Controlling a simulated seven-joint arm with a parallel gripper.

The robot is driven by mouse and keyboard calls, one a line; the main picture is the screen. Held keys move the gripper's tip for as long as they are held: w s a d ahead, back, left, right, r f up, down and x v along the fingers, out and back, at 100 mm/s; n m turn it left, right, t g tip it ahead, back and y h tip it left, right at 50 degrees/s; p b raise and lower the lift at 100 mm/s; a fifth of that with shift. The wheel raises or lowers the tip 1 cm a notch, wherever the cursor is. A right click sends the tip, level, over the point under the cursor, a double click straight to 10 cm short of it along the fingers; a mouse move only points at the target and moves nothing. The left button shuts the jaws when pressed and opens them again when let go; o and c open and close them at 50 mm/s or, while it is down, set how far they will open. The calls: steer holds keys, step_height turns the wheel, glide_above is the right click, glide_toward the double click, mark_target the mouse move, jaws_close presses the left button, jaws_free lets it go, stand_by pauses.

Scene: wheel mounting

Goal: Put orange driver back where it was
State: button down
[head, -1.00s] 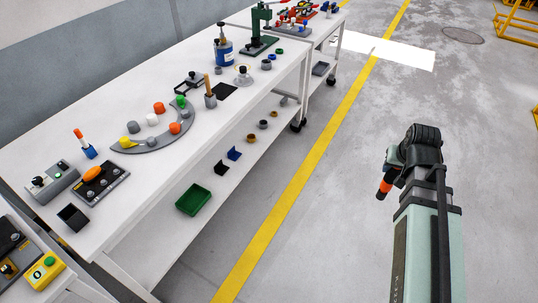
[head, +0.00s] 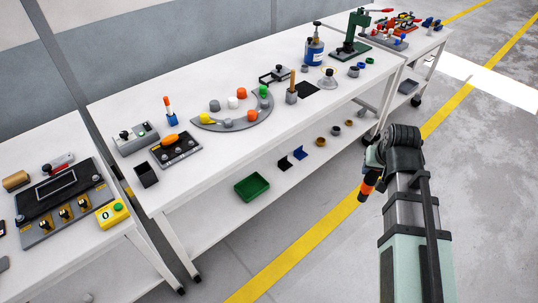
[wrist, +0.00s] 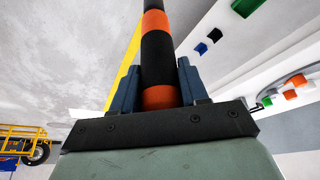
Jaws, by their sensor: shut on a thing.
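My gripper (head: 373,168) is shut on the orange driver (head: 369,184), a black handle with orange bands. In the head view it is held in the air over the floor, in front of the bench's right part. In the wrist view the driver (wrist: 158,45) stands between the two blue-grey fingers, and its upper end runs out of the picture. An empty spot for the driver cannot be made out.
A green bin (head: 252,187) sits on the lower shelf. The floor in front is clear.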

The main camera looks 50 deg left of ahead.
steer(key=s+a+r+n+g+y, duration=0.15)
steer(key=s+a+n, duration=0.25)
steer(key=s+a, duration=1.1)
steer(key=s+a+r+n+g, duration=0.1)
steer(key=s+a+r+n, duration=0.2)
steer(key=s+a, duration=1.3)
steer(key=s+a+r+n, duration=0.2)
steer(key=s+a, duration=0.5)
steer(key=s, duration=0.2)
steer(key=s+a+r+n, duration=0.2)
steer(key=s+a, duration=0.6)
steer(key=s+a+r+n+g, duration=0.1)
steer(key=s+a+r+g, duration=0.15)
steer(key=a, duration=0.45)
step_height(320, 180, down, 10)
steer(key=n, duration=0.2)
steer(key=shift+w, duration=0.15)
steer(key=shift+d+f, duration=0.1)
steer(key=shift+f, duration=0.05)
steer(key=c, duration=0.6)
jaws_free()
